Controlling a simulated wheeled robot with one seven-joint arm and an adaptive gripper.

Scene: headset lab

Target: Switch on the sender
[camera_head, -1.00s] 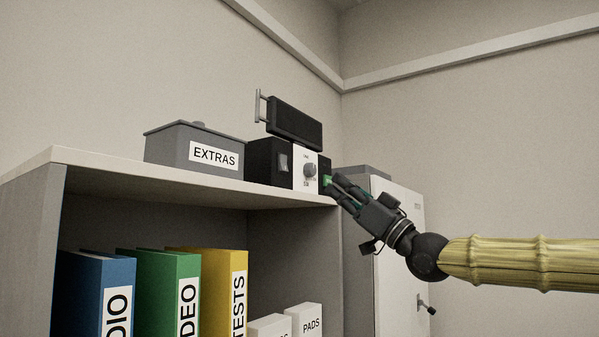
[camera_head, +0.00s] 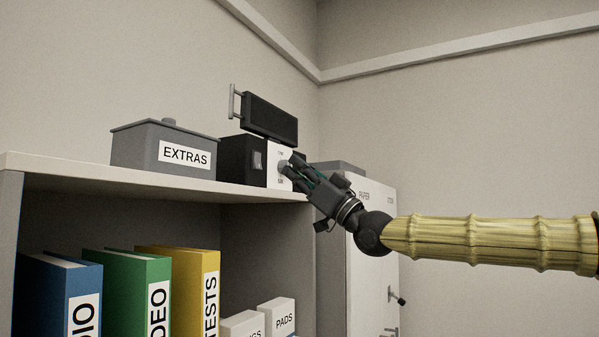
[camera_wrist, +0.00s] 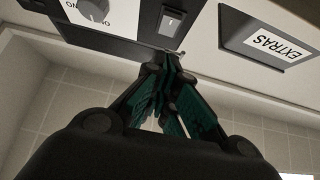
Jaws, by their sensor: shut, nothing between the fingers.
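A black box with a white front panel, likely the sender (camera_head: 237,158), stands on the shelf top. Its front has a rocker switch (camera_head: 257,160) on the black part and a grey knob on the white panel; both show in the wrist view, the switch (camera_wrist: 171,22) and the knob (camera_wrist: 94,10). My gripper (camera_head: 289,166) is shut and empty, in front of the white panel in the head view, covering part of the knob and the box's right end.
A grey lidded box marked EXTRAS (camera_head: 165,148) stands left of the black box. A black slab with a metal bar (camera_head: 270,118) is above it. Binders (camera_head: 125,285) and small white boxes (camera_head: 277,318) fill the shelf below. A pale cabinet (camera_head: 372,255) stands right.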

